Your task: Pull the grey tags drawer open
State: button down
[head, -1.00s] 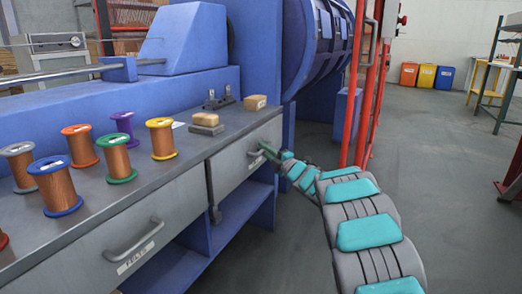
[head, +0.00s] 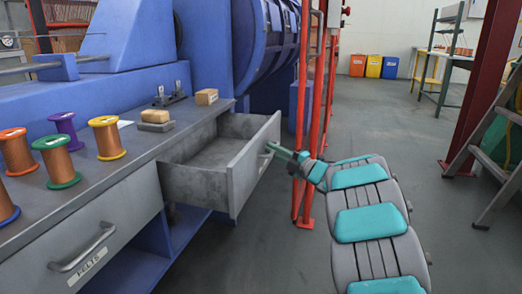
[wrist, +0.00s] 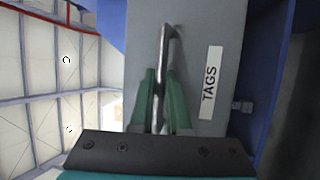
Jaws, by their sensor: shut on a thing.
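The grey tags drawer (head: 216,186) stands pulled well out from the bench in the head view, and its inside looks empty. Its front carries a "TAGS" label (wrist: 210,82) in the wrist view. My gripper (head: 272,149) is at the drawer front's outer face. In the wrist view, the green fingers of my gripper (wrist: 160,90) are shut on the metal drawer handle (wrist: 166,50), one on each side of it. The handle is mostly hidden by my gripper in the head view.
A closed drawer labelled "FELTS" (head: 95,250) is at the left. Copper spools (head: 107,138) and a tan block (head: 207,97) stand on the bench top. Red upright posts (head: 306,120) rise close behind my gripper.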

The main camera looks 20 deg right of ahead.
jog(key=shift+s+d, duration=0.3)
jog(key=shift+d, duration=0.15)
jog(key=c, duration=1.2)
grip_release()
jog(key=shift+o, duration=0.2)
jog(key=v, duration=0.7)
jog(key=shift+s+d, duration=0.15)
jog(key=shift+s, duration=0.2)
